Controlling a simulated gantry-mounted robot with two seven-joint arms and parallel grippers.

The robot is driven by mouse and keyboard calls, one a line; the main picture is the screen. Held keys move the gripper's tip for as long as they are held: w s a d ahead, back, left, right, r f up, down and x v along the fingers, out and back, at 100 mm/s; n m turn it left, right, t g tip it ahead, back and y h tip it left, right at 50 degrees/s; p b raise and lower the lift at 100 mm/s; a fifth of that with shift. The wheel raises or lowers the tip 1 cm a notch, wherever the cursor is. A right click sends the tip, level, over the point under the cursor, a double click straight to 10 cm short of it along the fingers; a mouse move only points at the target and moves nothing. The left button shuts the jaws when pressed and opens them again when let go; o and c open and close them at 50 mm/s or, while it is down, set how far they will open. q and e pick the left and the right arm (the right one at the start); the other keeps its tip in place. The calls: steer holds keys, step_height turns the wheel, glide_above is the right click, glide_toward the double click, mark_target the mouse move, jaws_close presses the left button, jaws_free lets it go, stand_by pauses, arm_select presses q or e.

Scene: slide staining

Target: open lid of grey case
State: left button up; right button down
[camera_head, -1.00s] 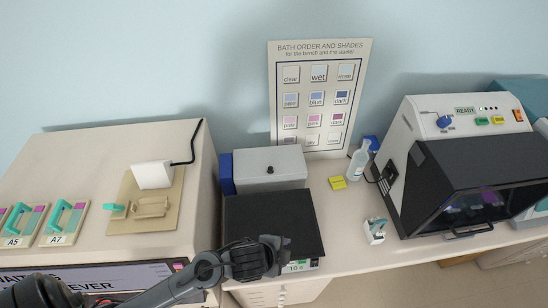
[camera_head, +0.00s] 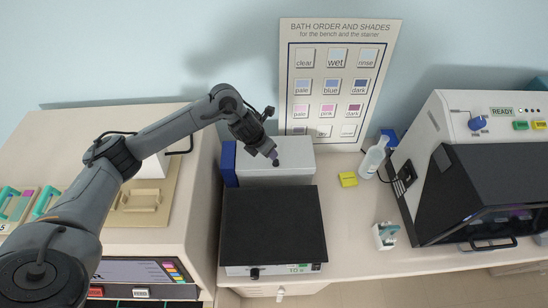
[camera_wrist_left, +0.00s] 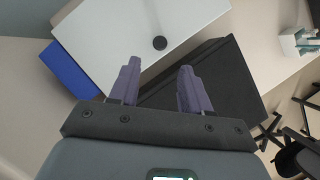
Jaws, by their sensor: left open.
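The grey case (camera_head: 294,161) stands against the wall behind a black-topped device, and its light grey lid is closed. A small dark round knob (camera_head: 276,162) sits on the lid. In the left wrist view the lid (camera_wrist_left: 135,30) fills the top, with the knob (camera_wrist_left: 159,43) ahead of the fingers. My left gripper (camera_head: 272,151) is over the case, close to the knob in the head view. In the left wrist view its two purple fingers (camera_wrist_left: 156,85) are apart with nothing between them, and the knob lies beyond the gap. My right gripper is not in view.
The black-topped device (camera_head: 273,226) stands just in front of the case. A blue block (camera_head: 228,163) is against its left side. A black-hooded machine (camera_head: 478,190) fills the right side.

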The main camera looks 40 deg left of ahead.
mark_target(276, 161)
arm_select(q)
steer(key=x, duration=1)
steer(key=shift+p, duration=0.4)
jaws_close()
